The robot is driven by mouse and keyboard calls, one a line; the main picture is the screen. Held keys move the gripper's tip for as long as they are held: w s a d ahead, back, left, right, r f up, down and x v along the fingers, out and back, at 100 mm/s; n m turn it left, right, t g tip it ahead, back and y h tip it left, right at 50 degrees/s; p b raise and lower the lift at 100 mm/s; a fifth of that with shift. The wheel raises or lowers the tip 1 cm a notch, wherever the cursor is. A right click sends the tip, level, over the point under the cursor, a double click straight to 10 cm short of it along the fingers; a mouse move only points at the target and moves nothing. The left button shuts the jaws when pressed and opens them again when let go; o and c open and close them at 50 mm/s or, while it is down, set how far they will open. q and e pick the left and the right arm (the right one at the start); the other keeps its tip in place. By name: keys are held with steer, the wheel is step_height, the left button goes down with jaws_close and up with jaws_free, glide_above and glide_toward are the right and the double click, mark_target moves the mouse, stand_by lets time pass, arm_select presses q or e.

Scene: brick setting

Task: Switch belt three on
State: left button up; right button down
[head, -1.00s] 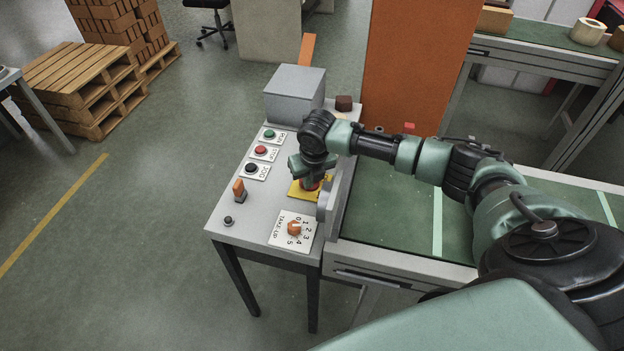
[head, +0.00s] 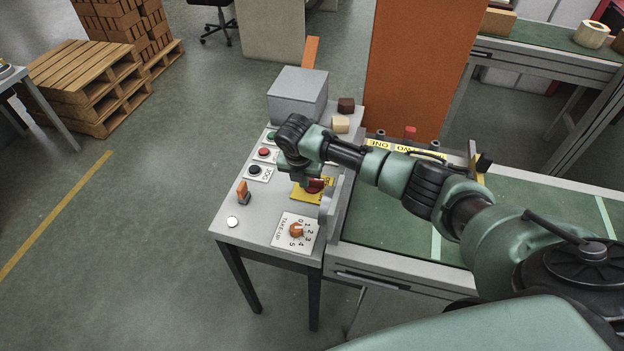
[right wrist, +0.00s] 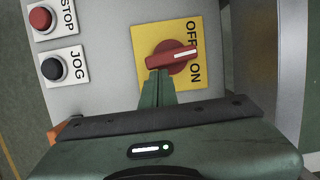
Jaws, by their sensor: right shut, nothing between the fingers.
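A red rotary switch (right wrist: 172,57) sits on a yellow plate (right wrist: 150,35) marked OFF and ON. Its white pointer lies between the two words in the right wrist view. In the head view the red switch (head: 316,186) is partly covered by my right gripper (head: 303,180). My right gripper (right wrist: 158,80) is shut and empty, its fingertips by the handle's left end; I cannot tell whether they touch. Yellow labels ONE (head: 379,145) and TWO (head: 405,150) stand behind my right arm. No THREE label is readable. My left gripper is out of view.
The panel also holds a red STOP button (right wrist: 40,18), a black JOG button (right wrist: 52,68), an orange-handled switch (head: 242,192), a white round lamp (head: 232,222) and an orange TAKE-UP dial (head: 296,230). A grey box (head: 298,95) stands behind. The green conveyor (head: 380,220) lies right.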

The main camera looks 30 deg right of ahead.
steer(key=m, duration=0.1)
steer(key=w+m, duration=0.1)
steer(key=m, duration=0.1)
steer(key=shift+a+g, duration=0.15)
steer(key=shift+g, duration=0.15)
steer(key=shift+w+m+h, duration=0.25)
steer(key=shift+m+h, duration=0.05)
steer(key=shift+m, duration=0.5)
steer(key=m, duration=0.1)
steer(key=w+m+g+b, duration=0.1)
steer(key=m, duration=0.1)
steer(key=shift+f, duration=0.1)
steer(key=shift+w+d+m+g+b, duration=0.15)
steer(key=shift+m+b, duration=0.15)
steer(key=shift+m, duration=0.25)
steer(key=shift+w+d+m+g+b, duration=0.15)
steer(key=shift+m+b, duration=0.15)
steer(key=shift+m, duration=0.25)
steer(key=shift+s, duration=0.1)
steer(key=p+v, duration=1)
steer(key=shift+a+p, duration=0.15)
steer(key=shift+p, duration=0.2)
steer(key=shift+s, duration=0.1)
